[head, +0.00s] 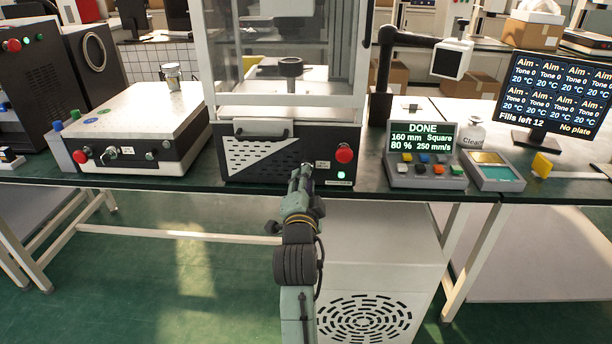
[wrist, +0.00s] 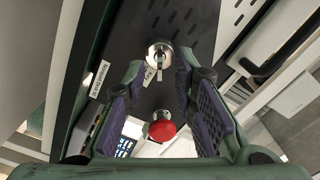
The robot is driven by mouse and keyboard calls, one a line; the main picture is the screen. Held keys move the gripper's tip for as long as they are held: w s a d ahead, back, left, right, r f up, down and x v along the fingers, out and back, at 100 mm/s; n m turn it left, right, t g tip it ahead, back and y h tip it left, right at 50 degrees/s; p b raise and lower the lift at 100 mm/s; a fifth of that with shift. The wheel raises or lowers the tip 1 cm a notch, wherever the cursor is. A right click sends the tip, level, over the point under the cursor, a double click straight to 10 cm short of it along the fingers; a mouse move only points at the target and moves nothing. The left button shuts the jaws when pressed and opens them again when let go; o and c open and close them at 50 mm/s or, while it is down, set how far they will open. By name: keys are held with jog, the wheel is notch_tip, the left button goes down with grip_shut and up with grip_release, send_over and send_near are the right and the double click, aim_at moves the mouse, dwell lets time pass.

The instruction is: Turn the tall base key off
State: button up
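The tall base is the dark front panel (head: 258,158) under the glass-sided machine at the centre. Its key (wrist: 160,56) sits in a round silver lock in the wrist view, with a small tag hanging by it. In the head view my gripper hides the key. My gripper (head: 303,172) reaches up to the panel, left of the red button. In the wrist view my gripper (wrist: 159,66) is open, with a purple-padded finger on either side of the key. I cannot tell whether the pads touch it. A green light (head: 341,175) is lit on the panel.
A red mushroom button (head: 344,153) is close right of my gripper; it also shows between the fingers in the wrist view (wrist: 162,128). A lower white-topped unit (head: 130,125) stands left. A console reading DONE (head: 425,155) stands right. A handle (head: 263,132) juts out above left.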

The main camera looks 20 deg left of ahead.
jog(key=shift+x, duration=0.9)
jog(key=shift+c, duration=0.2)
grip_shut()
